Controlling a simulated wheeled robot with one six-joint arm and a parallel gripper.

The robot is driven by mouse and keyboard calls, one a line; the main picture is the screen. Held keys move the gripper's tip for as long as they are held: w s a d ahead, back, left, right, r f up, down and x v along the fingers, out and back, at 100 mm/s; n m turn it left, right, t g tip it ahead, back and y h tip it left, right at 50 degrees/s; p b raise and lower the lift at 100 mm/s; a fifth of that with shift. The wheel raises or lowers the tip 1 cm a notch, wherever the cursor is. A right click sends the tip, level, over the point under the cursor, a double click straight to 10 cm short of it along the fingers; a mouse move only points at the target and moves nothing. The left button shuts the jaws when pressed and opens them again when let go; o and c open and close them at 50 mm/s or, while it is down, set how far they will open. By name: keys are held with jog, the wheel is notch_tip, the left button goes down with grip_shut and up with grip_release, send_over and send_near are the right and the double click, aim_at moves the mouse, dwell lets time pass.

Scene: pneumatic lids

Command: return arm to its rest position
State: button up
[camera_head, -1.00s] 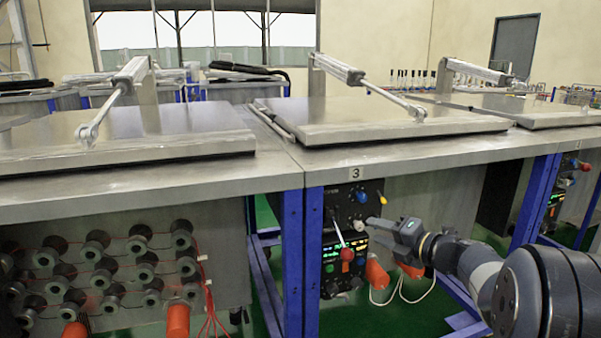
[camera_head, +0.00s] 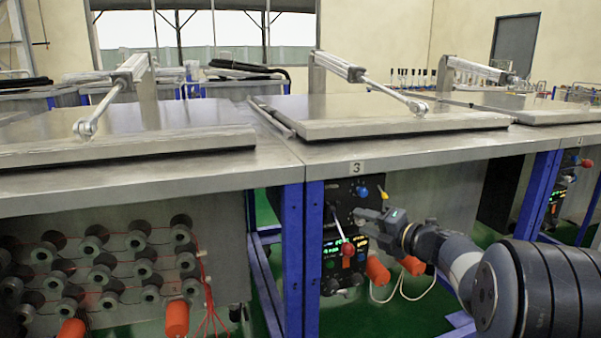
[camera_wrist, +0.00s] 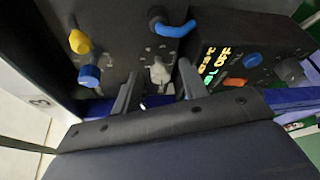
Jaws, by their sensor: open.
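My gripper (camera_head: 362,216) is in front of the control panel (camera_head: 340,200) under the table marked 3, by the lever with a red ball (camera_head: 347,250). In the wrist view its two fingers (camera_wrist: 158,88) are apart, with a pale grey knob (camera_wrist: 160,72) showing between them. No held object shows. Whether the fingers touch the knob cannot be told. My arm (camera_head: 450,258) reaches in from the lower right.
The wrist view shows a yellow knob (camera_wrist: 80,42), a blue knob (camera_wrist: 89,77), a blue lever (camera_wrist: 172,28) and a lit display (camera_wrist: 216,58) near the fingers. The steel tabletop (camera_head: 330,155) and its lid (camera_head: 390,118) stand above the panel. Orange cylinders (camera_head: 378,271) hang below.

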jog(key=shift+d+f+m+y, duration=0.2)
jog(key=shift+m+y, duration=0.1)
jog(key=shift+m, duration=0.4)
jog(key=m+t+y, duration=0.1)
jog(key=m, duration=0.2)
jog(key=shift+s+f+m+b, duration=0.1)
jog(key=shift+f+m+b, duration=0.05)
jog(key=shift+m+b, duration=0.25)
jog(key=m+t+p, duration=0.1)
jog(key=m+t, duration=0.1)
jog(key=m, duration=0.3)
jog(key=shift+a, duration=0.15)
jog(key=m+t+p, duration=0.1)
jog(key=m, duration=0.2)
jog(key=m+t+p, duration=0.1)
jog(key=m+p, duration=0.1)
jog(key=shift+a+m+t+h+p, duration=0.1)
jog(key=shift+m+t+h+p, duration=0.2)
jog(key=shift+m, duration=0.1)
jog(key=m+p, duration=0.1)
jog(key=m, duration=0.1)
jog(key=m+t+h+p, duration=0.1)
jog(key=m+p, duration=0.1)
jog(key=m+t+h+p, duration=0.1)
jog(key=p, duration=0.1)
jog(key=shift+s+a+f+m, duration=0.15)
jog(key=shift+a+f+m, duration=0.1)
jog(key=shift+m, duration=0.15)
jog(key=shift+s+d+f, duration=0.35)
jog(key=shift+s, duration=0.2)
